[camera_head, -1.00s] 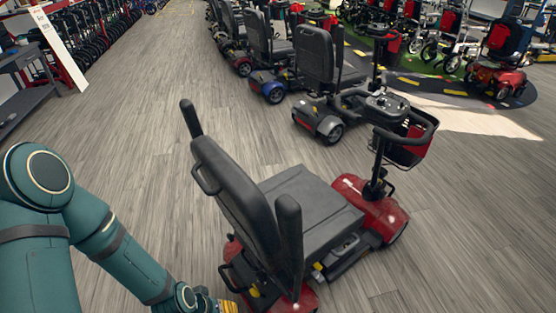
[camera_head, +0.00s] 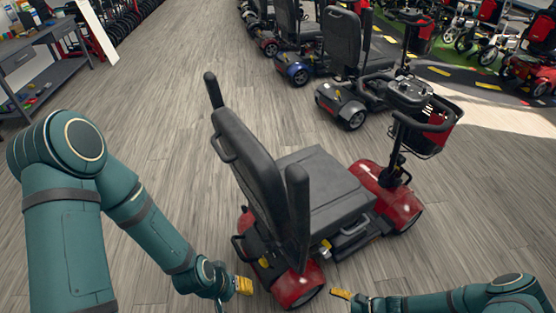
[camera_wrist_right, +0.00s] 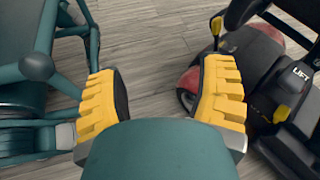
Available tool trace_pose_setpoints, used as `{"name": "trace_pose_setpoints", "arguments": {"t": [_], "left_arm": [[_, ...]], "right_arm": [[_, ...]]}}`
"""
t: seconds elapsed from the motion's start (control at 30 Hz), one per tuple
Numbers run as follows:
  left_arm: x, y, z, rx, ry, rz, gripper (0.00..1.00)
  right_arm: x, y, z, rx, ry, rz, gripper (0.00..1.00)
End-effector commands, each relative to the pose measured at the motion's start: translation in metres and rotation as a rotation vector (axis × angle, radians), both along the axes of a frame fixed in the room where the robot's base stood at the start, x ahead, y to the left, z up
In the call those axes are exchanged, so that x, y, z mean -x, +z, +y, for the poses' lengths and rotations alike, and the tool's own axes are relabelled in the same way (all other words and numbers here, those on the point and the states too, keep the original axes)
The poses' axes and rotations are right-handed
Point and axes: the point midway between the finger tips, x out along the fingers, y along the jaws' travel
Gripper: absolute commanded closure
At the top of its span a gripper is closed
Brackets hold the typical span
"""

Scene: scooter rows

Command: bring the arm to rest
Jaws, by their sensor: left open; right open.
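My left gripper (camera_head: 242,286) has yellow fingertips and hangs low at the left rear of the nearest red scooter (camera_head: 296,288), in the head view. Its arm is bent at the elbow. My right gripper (camera_head: 341,294) is low at the right of that scooter's rear in the head view, its arm coming in from the lower right. In the right wrist view, its two yellow fingers (camera_wrist_right: 164,98) stand wide apart with only wood floor between them. The scooter's red body and a yellow lever lie close by the right finger there.
The scooter's black seat (camera_head: 323,186) and its basket (camera_head: 434,130) rise in front of me. A row of scooters (camera_head: 350,70) stands beyond it. A grey workbench (camera_head: 40,62) stands at the far left. The wood floor (camera_head: 165,120) between them is clear.

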Motion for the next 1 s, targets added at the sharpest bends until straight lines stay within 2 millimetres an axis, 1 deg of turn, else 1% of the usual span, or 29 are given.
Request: {"name": "trace_pose_setpoints", "arguments": {"t": [0.03,0.13,0.27,0.37,0.5,0.7,0.8,0.9,1.0], "left_arm": [[0.0,0.0,0.0,0.0,0.0,0.0,0.53],[0.0,0.0,0.0,0.0,0.0,0.0,0.53],[0.0,0.0,0.0,0.0,0.0,0.0,0.53],[0.0,0.0,0.0,0.0,0.0,0.0,0.53],[0.0,0.0,0.0,0.0,0.0,0.0,0.53],[0.0,0.0,0.0,0.0,0.0,0.0,0.53],[0.0,0.0,0.0,0.0,0.0,0.0,0.53],[0.0,0.0,0.0,0.0,0.0,0.0,0.53],[0.0,0.0,0.0,0.0,0.0,0.0,0.53]], "right_arm": [[0.001,0.011,0.012,0.072,0.111,-0.021,0.31],[0.007,0.027,0.028,0.213,0.297,-0.073,0.31],[0.012,0.051,0.041,0.395,0.518,-0.179,0.31],[0.013,0.073,0.049,0.528,0.67,-0.288,0.31],[0.011,0.109,0.059,0.699,0.85,-0.474,0.31],[0.007,0.16,0.078,0.864,1.012,-0.742,0.31],[0.007,0.177,0.086,0.904,1.05,-0.832,0.31],[0.007,0.186,0.09,0.926,1.065,-0.881,0.31],[0.007,0.188,0.091,0.93,1.071,-0.895,0.31]]}}
